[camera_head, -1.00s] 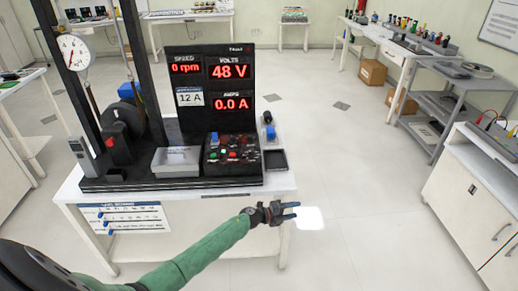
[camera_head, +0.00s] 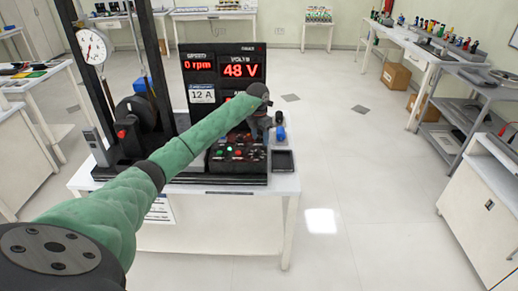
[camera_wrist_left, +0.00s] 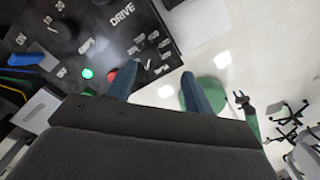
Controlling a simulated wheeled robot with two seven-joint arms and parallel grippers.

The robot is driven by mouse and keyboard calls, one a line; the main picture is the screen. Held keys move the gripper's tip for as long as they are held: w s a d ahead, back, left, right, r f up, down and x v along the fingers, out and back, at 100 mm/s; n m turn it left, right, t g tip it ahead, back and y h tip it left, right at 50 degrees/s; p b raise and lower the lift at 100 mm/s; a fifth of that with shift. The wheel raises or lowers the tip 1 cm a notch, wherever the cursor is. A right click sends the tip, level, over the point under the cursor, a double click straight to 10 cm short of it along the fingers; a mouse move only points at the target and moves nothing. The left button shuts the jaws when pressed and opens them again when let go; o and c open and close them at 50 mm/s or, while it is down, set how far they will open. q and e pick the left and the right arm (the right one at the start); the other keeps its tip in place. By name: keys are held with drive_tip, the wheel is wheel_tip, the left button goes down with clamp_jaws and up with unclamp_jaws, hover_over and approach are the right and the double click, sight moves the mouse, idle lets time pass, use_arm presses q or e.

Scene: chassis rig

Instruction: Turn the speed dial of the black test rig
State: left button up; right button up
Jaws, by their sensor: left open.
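The black test rig (camera_head: 226,178) stands on a white table, its display showing 0 rpm and 48 V. My left gripper (camera_head: 264,124) is above the right part of its control panel (camera_head: 237,153). In the left wrist view the left gripper (camera_wrist_left: 160,90) is open and empty, its two blue fingers pointing toward the panel's edge. A black dial with a numbered scale (camera_wrist_left: 150,58) lies just beyond and between the fingertips, apart from them. Another black dial (camera_wrist_left: 62,28) is farther left. I cannot read which label is speed. My right gripper (camera_wrist_left: 242,98) shows small in the distance.
Green (camera_wrist_left: 88,73) and red (camera_wrist_left: 110,76) buttons lie near the left finger in the left wrist view. A black tray (camera_head: 283,160) and a blue-topped item (camera_head: 280,132) sit right of the panel. A gauge (camera_head: 94,46) hangs on the rig's frame.

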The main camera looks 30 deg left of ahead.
sight(257, 150)
use_arm(q)
drive_tip(key=shift+a+r+y, duration=0.3)
drive_tip(key=shift+a+r, duration=0.2)
drive_tip(key=shift+a, duration=0.1)
drive_tip(key=shift+s+a, duration=0.1)
drive_tip(key=shift+f+p, duration=0.3)
wheel_tip(257, 150, down, 6)
drive_tip(key=p, duration=0.2)
drive_tip(key=shift+r+p, duration=0.15)
drive_tip(key=shift+p, duration=0.2)
drive_tip(key=shift+f, duration=0.7)
use_arm(e)
drive_tip(key=s+d+f, duration=0.2)
drive_tip(key=s+f, duration=0.2)
drive_tip(key=shift+s, duration=0.4)
use_arm(q)
drive_tip(key=shift+c, duration=0.2)
use_arm(e)
drive_tip(key=shift+f, duration=0.1)
use_arm(q)
drive_tip(key=c, duration=0.9)
use_arm(e)
drive_tip(key=shift+d, duration=0.1)
